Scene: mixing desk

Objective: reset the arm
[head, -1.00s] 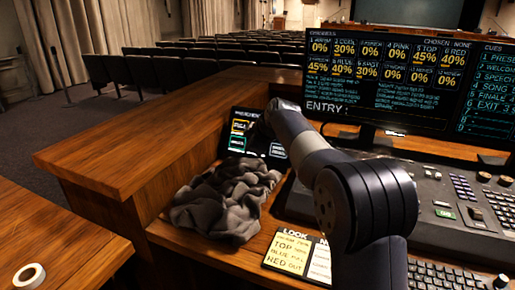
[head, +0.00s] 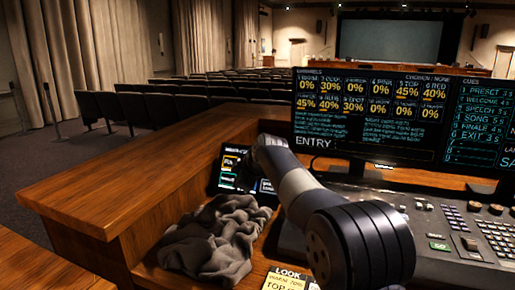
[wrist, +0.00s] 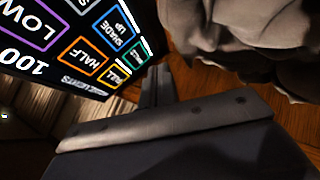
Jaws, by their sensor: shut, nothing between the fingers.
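My arm reaches from the lower right of the head view toward a small tilted touch panel (head: 229,172) on the desk. My gripper is hidden behind my own arm there. In the wrist view my gripper (wrist: 156,84) shows as narrow dark fingers, shut with nothing between them. The panel (wrist: 75,45) fills the upper left of the wrist view, with coloured outlined buttons such as LOW, HALF and FULL. Whether the fingertips touch anything is not clear.
A crumpled grey cloth (head: 213,240) lies just in front of the panel; it also shows in the wrist view (wrist: 235,35). A monitor (head: 375,115) and mixing console (head: 455,225) stand to the right. A wooden ledge (head: 125,185) borders the left. A LOOK card (head: 285,281) lies at the front.

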